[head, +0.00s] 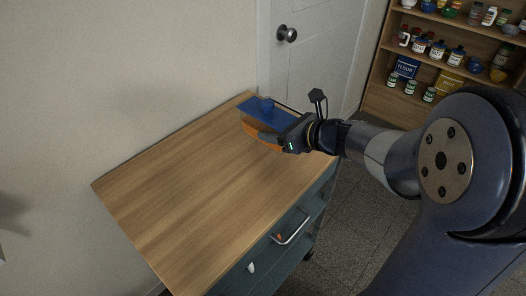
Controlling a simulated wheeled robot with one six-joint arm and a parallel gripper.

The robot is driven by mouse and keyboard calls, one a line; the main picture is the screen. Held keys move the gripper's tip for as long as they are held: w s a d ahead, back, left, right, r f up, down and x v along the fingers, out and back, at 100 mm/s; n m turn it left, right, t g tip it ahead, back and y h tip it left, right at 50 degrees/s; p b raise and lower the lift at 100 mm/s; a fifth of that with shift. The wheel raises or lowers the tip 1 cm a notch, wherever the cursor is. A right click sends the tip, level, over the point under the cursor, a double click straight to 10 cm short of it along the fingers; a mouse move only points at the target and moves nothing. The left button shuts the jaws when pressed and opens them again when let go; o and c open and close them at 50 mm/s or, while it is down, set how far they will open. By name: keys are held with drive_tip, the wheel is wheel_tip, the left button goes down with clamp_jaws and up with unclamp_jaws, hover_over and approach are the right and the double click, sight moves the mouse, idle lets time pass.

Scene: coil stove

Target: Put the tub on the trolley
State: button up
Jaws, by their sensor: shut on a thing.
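The trolley (185,195) has a wooden top and a blue-grey front with a metal handle. The tub is at or just above the wooden top; I cannot tell whether it touches.
Most of the trolley top is bare. A white door with a dark knob (287,34) stands behind the trolley. A wooden shelf (379,104) with jars, bottles and boxes is at the upper right. My arm spans the right side.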

drive_tip(key=shift+f+b, duration=0.45)
drive_tip(key=shift+f, duration=2.25)
drive_tip(key=shift+f, duration=0.15)
drive_tip(key=o, duration=1.1)
drive_tip(key=shift+r, duration=0.2)
drive_tip(key=shift+s+d+r, duration=0.15)
drive_tip(key=shift+s+d, duration=0.05)
drive_tip(key=shift+d, duration=0.1)
drive_tip(key=v, duration=1.1)
drive_tip(key=shift+s+d+p, duration=0.1)
drive_tip(key=shift+s+p, duration=0.05)
drive_tip(key=shift+p, duration=0.2)
